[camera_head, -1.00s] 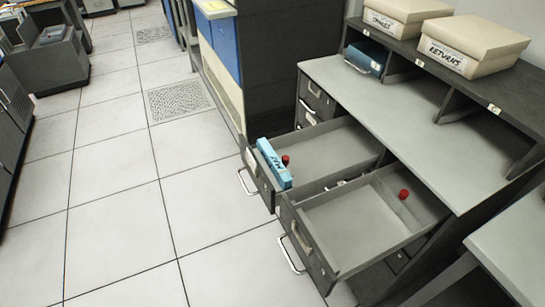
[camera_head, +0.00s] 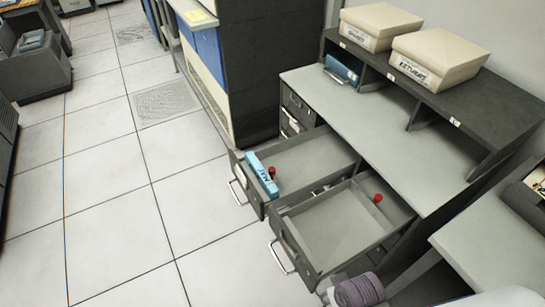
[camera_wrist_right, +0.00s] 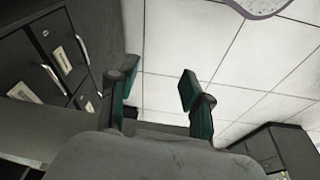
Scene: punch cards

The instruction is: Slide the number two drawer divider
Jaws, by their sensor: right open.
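Two grey drawers stand pulled out of the cabinet, a left drawer (camera_head: 312,163) and a right drawer (camera_head: 330,232). I cannot read which is number two. A blue lettered block (camera_head: 257,168) sits at the left drawer's front, with a red knob (camera_head: 272,171) beside it. Another red knob (camera_head: 378,197) is near the back of the right drawer, at what looks like a divider. My right gripper (camera_wrist_right: 158,76) is open and empty in the right wrist view, with floor tiles and metal-handled drawer fronts beyond. My left gripper is not in view.
Part of my right arm (camera_head: 358,291) shows at the lower edge. The cabinet's grey top (camera_head: 375,130) is clear. Two cream boxes (camera_head: 380,22) (camera_head: 440,55) sit on the dark shelf behind. Tiled floor (camera_head: 110,200) is open to the left. A grey desk (camera_head: 490,250) stands at right.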

